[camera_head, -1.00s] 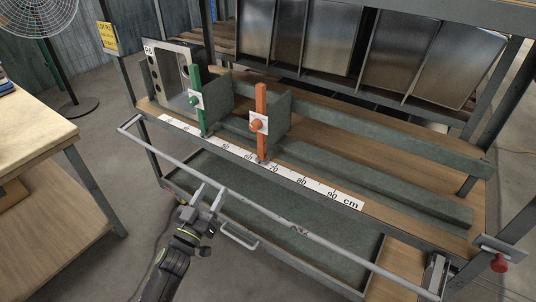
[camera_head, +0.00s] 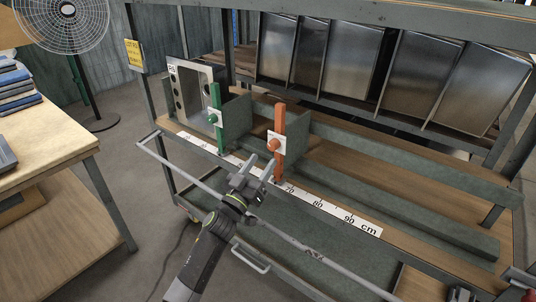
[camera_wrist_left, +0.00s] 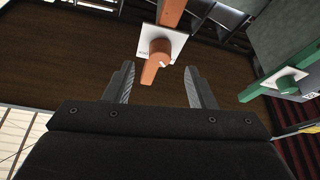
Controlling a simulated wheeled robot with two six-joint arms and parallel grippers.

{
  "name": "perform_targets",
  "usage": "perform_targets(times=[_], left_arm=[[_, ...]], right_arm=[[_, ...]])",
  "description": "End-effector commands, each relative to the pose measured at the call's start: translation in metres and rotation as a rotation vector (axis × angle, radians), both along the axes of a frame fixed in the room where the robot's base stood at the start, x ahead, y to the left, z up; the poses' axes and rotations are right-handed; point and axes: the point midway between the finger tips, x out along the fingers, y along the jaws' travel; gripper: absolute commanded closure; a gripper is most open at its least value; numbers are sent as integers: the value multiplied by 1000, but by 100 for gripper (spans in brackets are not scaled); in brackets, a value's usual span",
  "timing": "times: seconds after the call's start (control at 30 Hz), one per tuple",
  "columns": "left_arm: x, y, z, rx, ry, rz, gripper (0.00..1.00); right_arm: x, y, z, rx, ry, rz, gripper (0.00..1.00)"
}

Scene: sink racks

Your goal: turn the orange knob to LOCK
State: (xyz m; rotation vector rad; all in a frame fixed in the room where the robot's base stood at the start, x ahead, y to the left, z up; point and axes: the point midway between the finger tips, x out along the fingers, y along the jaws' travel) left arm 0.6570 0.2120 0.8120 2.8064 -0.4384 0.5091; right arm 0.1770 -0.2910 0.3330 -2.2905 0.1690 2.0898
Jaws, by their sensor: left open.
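The orange knob (camera_head: 273,145) sits on a white plate on the upright orange post (camera_head: 280,117). It also shows in the left wrist view (camera_wrist_left: 160,48), on its white plate, just beyond and between my fingertips; the plate's lettering is too small to read. My left gripper (camera_head: 257,172) is open and empty, in front of and a little below the knob, apart from it. In the left wrist view the two fingers (camera_wrist_left: 160,82) are spread wide.
A green post with a green knob (camera_head: 213,119) stands left of the orange one. A grey rail (camera_head: 205,187) runs along the rack front, close below my left arm. A centimetre scale (camera_head: 330,208) lines the shelf edge. A wooden table (camera_head: 60,145) is at left.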

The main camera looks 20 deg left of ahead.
Motion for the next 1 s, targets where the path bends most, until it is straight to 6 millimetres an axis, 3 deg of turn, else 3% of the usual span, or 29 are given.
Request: perform_targets(times=[0.1,0.3,0.7,1.0], left_arm=[[18,-5,7,-2,0,-1,50],[35,-10,14,-1,0,0,50],[39,-11,16,-1,1,0,51],[39,-11,16,-1,1,0,90]], right_arm=[[4,3,5,6,-3,-4,64],[7,5,13,13,-3,-8,64],[8,5,16,15,0,-9,64],[7,5,16,15,1,-9,64]])
